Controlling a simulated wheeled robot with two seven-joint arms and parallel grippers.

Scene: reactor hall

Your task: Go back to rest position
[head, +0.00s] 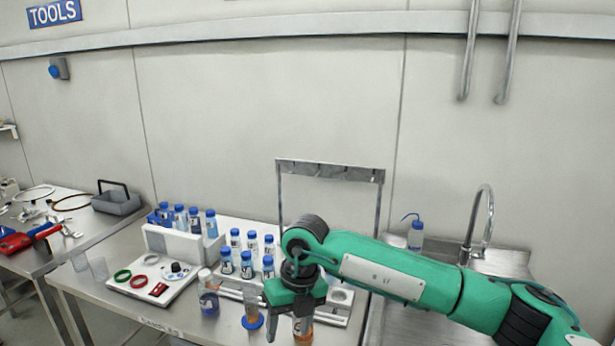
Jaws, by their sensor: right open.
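My right arm (400,275), green with black joints, comes in from the right across the lower part of the head view. My right gripper (287,325) points down over the front of the steel bench and its jaws are open. A bottle with orange contents (303,334) shows at its right finger, partly covered by it. I cannot tell whether the finger touches the bottle. My left gripper is out of view.
A bottle with dark contents (209,303) and a blue round base (253,321) stand left of the gripper. Several blue-capped bottles (246,264) stand behind it. A metal frame (330,168) rises behind the arm. A sink tap (485,215) stands right. Open wall space lies above.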

